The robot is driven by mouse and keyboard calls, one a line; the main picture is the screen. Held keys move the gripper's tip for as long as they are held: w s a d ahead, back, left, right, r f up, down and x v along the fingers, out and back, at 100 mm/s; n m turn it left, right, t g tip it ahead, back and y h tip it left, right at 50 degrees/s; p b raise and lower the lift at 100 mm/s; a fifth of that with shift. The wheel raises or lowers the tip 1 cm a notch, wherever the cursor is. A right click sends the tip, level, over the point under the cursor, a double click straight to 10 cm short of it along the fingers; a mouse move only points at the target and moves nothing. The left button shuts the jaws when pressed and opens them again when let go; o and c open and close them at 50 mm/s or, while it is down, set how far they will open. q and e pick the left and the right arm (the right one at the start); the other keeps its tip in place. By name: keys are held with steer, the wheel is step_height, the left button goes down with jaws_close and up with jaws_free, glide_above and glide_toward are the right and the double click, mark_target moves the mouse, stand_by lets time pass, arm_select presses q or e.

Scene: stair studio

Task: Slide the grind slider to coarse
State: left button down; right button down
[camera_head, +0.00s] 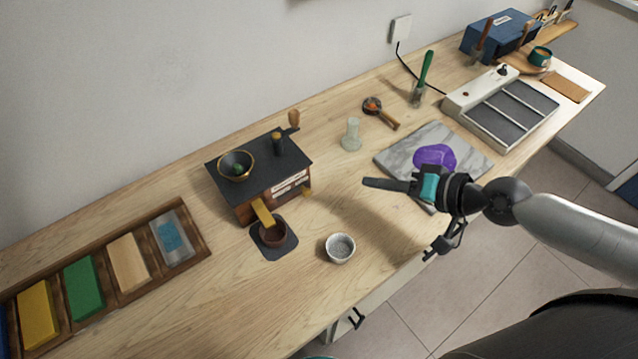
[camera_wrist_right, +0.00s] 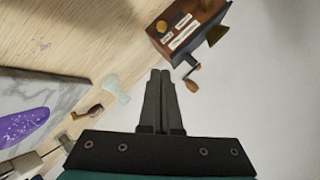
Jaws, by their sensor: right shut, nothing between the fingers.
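The grinder (camera_head: 245,205) is a dark wooden box with a black top, standing left of centre on the bench. A brass-rimmed bowl (camera_head: 236,166) and a post with a brass cap (camera_head: 277,140) are on its top. Pale label strips (camera_head: 290,187) are on its front, with a small brass knob (camera_head: 308,191) near them. I cannot tell for sure which part is the grind slider or its setting. My right gripper (camera_head: 366,183) is shut and empty, above the bench to the right of the grinder. In the right wrist view the grinder (camera_wrist_right: 205,12) lies beyond the fingertips (camera_wrist_right: 161,72), apart from them.
A wooden crank handle (camera_head: 294,119) sticks up at the grinder's back right. A brown cup (camera_head: 272,233) stands below its chute, and a white ribbed cup (camera_head: 340,248) nearby. A glass (camera_head: 351,136) and a marble slab (camera_head: 398,157) with a purple cloth (camera_head: 434,156) are to the right.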

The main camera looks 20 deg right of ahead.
mark_target(305, 191)
steer(key=x, duration=1)
steer(key=shift+r, duration=0.1)
steer(key=shift+a+f+p, duration=0.4)
steer(key=shift+a+f, duration=1.05)
steer(key=shift+f, duration=0.05)
arm_select(q)
steer(key=shift+w+a+r, duration=0.2)
steer(key=shift+w+r, duration=0.15)
steer(key=shift+r, duration=0.1)
